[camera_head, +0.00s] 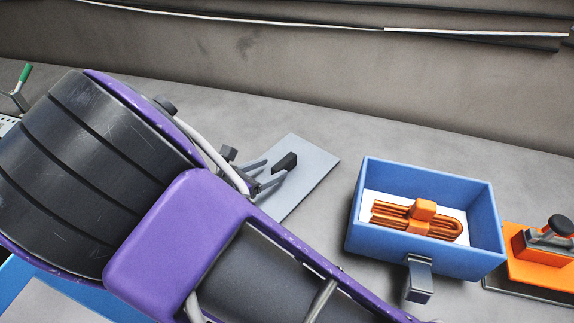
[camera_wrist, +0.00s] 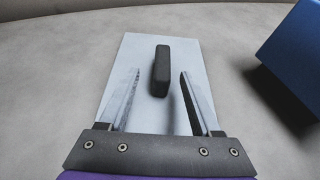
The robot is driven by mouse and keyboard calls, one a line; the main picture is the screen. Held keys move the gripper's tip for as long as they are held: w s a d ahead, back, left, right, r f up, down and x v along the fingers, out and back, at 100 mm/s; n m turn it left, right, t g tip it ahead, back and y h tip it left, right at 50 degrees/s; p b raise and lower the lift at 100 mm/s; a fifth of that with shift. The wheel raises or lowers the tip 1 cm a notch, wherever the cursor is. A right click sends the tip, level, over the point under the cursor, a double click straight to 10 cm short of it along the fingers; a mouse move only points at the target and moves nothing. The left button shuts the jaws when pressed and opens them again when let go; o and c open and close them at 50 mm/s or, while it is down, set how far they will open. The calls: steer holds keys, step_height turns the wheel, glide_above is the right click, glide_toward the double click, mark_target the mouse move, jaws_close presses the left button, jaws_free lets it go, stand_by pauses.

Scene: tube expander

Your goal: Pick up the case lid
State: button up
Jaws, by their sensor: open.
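The case lid (camera_head: 308,172) is a flat light grey panel with a black block handle (camera_head: 285,162). It lies on the grey surface left of the blue box. The lid (camera_wrist: 128,62) and its upright black handle (camera_wrist: 161,72) also show in the wrist view. My gripper (camera_wrist: 158,75) is open over the lid, with one finger on each side of the handle and a gap on both sides. In the head view my gripper (camera_head: 260,168) is partly hidden by my arm, which also covers the lid's near left part.
A blue open box (camera_head: 372,225) with an orange coil-like part (camera_head: 418,218) in it stands right of the lid. An orange fixture with a black knob (camera_head: 540,262) is at the far right. A green-handled tool (camera_head: 24,74) is at the far left. A wall runs behind.

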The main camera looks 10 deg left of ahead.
mark_target(282, 162)
steer(key=x, duration=0.5)
steer(key=shift+w+d+r, duration=0.2)
steer(key=shift+w+d, duration=0.15)
steer(key=shift+d, duration=0.05)
jaws_close()
stand_by(1.1)
